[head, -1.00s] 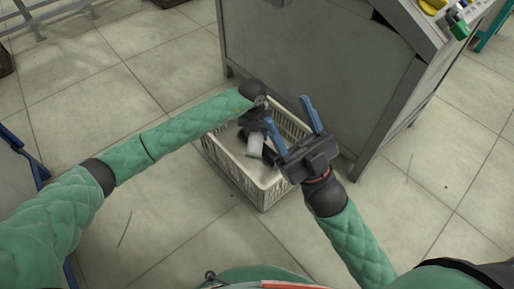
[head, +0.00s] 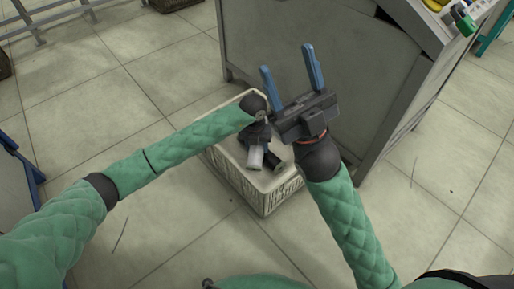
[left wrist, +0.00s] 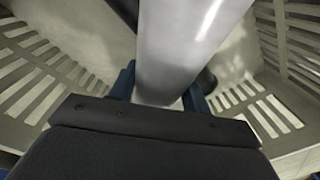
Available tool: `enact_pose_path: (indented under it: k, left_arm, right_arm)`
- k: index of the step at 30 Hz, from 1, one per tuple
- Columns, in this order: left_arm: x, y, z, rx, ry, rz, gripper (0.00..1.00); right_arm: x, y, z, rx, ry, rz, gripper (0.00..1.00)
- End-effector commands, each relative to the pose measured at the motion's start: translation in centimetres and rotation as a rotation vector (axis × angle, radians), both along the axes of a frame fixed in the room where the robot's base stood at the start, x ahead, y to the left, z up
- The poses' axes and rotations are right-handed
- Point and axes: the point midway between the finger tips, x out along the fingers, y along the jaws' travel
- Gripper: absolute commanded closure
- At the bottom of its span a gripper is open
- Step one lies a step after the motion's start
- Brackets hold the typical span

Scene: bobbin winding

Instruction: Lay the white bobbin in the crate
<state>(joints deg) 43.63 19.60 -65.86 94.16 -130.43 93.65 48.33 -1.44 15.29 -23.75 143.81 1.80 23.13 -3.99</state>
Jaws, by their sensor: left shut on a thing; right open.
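The white bobbin (head: 256,158) is held by my left gripper (head: 257,147), whose fingers are mostly hidden in the head view. In the left wrist view the white bobbin (left wrist: 178,45) stands out between the blue fingers of the left gripper (left wrist: 160,92). The bobbin is within the outline of the pale slatted crate (head: 262,203); whether it touches the crate floor I cannot tell. The crate's slatted walls (left wrist: 45,80) surround it in the wrist view. My right gripper (head: 287,60) is open and empty, beyond the crate's right side, its blue fingers pointing up.
A dark bobbin-like cylinder (head: 277,157) lies in the crate just right of the white bobbin. A grey metal cabinet (head: 300,55) stands right behind the crate. The tiled floor (head: 150,235) in front and to the left is clear.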

Motion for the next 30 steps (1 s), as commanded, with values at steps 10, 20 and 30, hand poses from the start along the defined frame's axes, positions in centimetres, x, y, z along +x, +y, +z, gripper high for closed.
enact_pose_path:
  k: [10,20,30]
  left_arm:
    - [0.0,0.0,-0.1,0.000,-0.001,0.000,0.87]
    - [0.0,0.0,-0.8,0.000,0.000,0.000,0.87]
    - [0.0,0.1,-1.5,0.001,0.001,0.001,0.50]
  right_arm:
    - [0.0,0.1,0.5,0.008,-0.014,-0.002,0.43]
    - [0.0,0.0,0.4,0.007,-0.011,-0.002,0.43]
    - [0.0,0.0,0.3,0.005,-0.008,-0.002,0.43]
